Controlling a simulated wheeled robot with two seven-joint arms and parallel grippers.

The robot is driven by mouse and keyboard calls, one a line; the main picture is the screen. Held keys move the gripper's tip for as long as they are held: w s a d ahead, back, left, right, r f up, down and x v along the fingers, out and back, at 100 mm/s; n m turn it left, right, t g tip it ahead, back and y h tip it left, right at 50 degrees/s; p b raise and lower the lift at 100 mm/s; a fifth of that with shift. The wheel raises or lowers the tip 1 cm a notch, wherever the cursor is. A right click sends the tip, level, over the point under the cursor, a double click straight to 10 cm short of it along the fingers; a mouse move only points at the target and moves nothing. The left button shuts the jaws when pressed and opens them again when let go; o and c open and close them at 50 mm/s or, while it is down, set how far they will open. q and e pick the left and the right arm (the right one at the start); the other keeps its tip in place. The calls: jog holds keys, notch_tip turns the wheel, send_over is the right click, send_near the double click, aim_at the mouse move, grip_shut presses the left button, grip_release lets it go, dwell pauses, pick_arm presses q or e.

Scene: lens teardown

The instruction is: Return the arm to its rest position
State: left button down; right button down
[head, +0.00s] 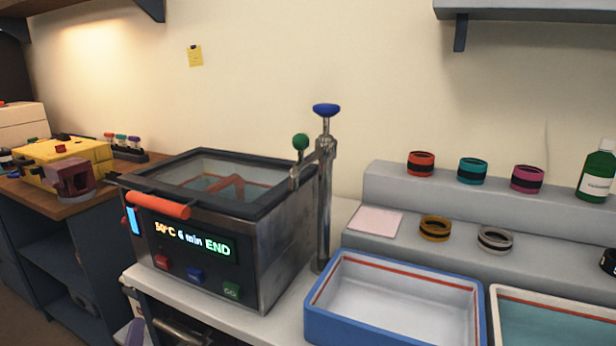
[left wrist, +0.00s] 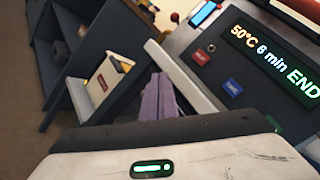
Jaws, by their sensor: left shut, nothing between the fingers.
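My left gripper (left wrist: 158,98) shows in the left wrist view as two purple fingers pressed together, with nothing between them. It is low in front of the heated bath's panel and the counter edge. In the head view only a small part of my left gripper (head: 136,332) shows at the bottom left, below the bath. The bath (head: 285,245) stands on the counter with its glass lid (head: 215,178) down and an orange handle (head: 158,205) at the front. Its display (head: 192,241) reads 50°C, 6 min, END. My right gripper is in neither view.
A blue-rimmed tray (head: 395,300) and a cream-rimmed tray (head: 560,318) stand right of the bath. A metal post (head: 324,200) with coloured knobs rises beside it. Lens rings, including an orange one (head: 421,164), sit on the grey steps. A wooden bench (head: 30,195) is at left.

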pick_arm(q)
jog(key=s+d+f+n+g+h+p, duration=0.3)
jog(key=s+d+f+n+g+h, duration=0.1)
jog(key=s+d+f+n, duration=0.4)
jog(key=s+d+f+n+g+h+p, duration=0.3)
jog(key=s+d+f+n, duration=0.5)
jog(key=s, duration=0.5)
jog(key=d+n+g+h, duration=0.1)
jog(key=n, duration=0.1)
jog(key=shift+s+d+f+n, duration=0.15)
jog(key=shift+d+n, duration=0.05)
jog(key=shift+n, duration=0.1)
